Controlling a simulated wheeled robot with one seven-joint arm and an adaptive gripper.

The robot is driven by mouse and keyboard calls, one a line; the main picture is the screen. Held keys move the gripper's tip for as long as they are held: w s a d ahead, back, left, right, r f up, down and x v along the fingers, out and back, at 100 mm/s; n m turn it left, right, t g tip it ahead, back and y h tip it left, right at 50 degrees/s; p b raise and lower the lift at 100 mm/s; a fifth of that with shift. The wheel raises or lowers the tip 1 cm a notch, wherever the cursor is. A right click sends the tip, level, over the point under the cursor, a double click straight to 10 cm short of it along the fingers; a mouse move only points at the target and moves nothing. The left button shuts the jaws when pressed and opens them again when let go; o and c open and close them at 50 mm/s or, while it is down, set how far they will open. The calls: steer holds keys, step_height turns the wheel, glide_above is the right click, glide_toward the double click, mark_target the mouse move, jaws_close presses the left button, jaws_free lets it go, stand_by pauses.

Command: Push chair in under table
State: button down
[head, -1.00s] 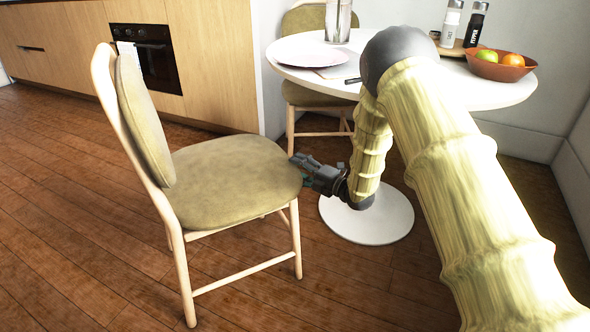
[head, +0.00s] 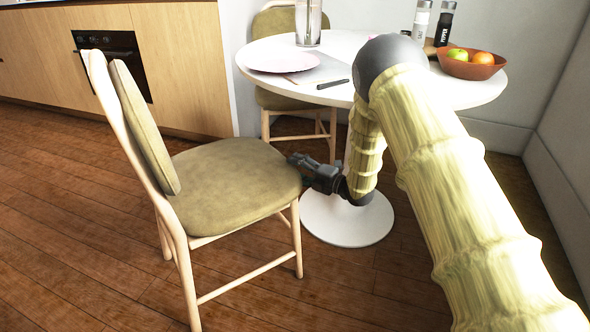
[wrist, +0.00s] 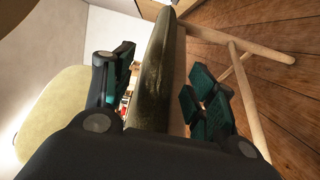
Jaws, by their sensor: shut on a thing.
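The near chair (head: 235,185) has a pale wood frame and an olive padded seat and back. It stands upright left of the round white table (head: 262,55), with its seat front facing the table's foot. My gripper (head: 298,165) is shut on the front edge of the seat. In the wrist view the seat edge (wrist: 155,75) runs between the two fingers of my gripper (wrist: 160,95), and wooden legs show to the right. The seat's front reaches below the table's left rim, and the chair back is outside it.
A second chair (head: 272,22) stands behind the table. The table's round white foot (head: 345,225) lies close to the seat front. The table holds a plate (head: 283,62), a fruit bowl (head: 470,68) and bottles. Wooden floor (head: 70,220) is clear at left.

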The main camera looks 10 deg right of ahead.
steer(key=shift+w+d, duration=0.1)
steer(key=shift+d, duration=0.1)
steer(key=c, duration=0.7)
jaws_free()
steer(key=shift+c, duration=0.2)
steer(key=o, duration=0.3)
steer(key=shift+a, duration=0.1)
steer(key=shift+o, duration=0.2)
steer(key=shift+a, duration=0.1)
steer(key=v, duration=1.2)
